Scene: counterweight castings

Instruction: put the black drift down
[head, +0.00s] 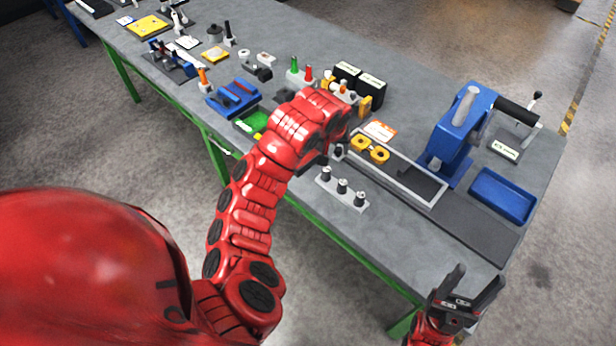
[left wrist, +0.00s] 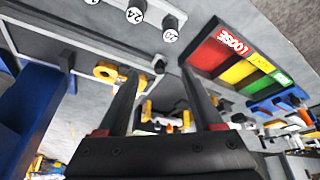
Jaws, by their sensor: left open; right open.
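My left gripper (head: 330,150) is over the bench near the left end of the long grey tray (head: 432,206); my red arm mostly hides its fingers in the head view. In the left wrist view its fingers (left wrist: 157,75) are apart with nothing held between them. A small dark knob-like piece (left wrist: 160,63) shows between and beyond the fingertips; I cannot tell whether it is the black drift. A black upright piece (head: 229,36) stands at the back of the bench, also not surely the drift. My right gripper (head: 468,285) is open and empty beyond the bench's front edge.
A blue press (head: 457,135) and blue bin (head: 503,195) are at right. A LOOSE-marked coloured panel (left wrist: 235,60) lies beside the left gripper.

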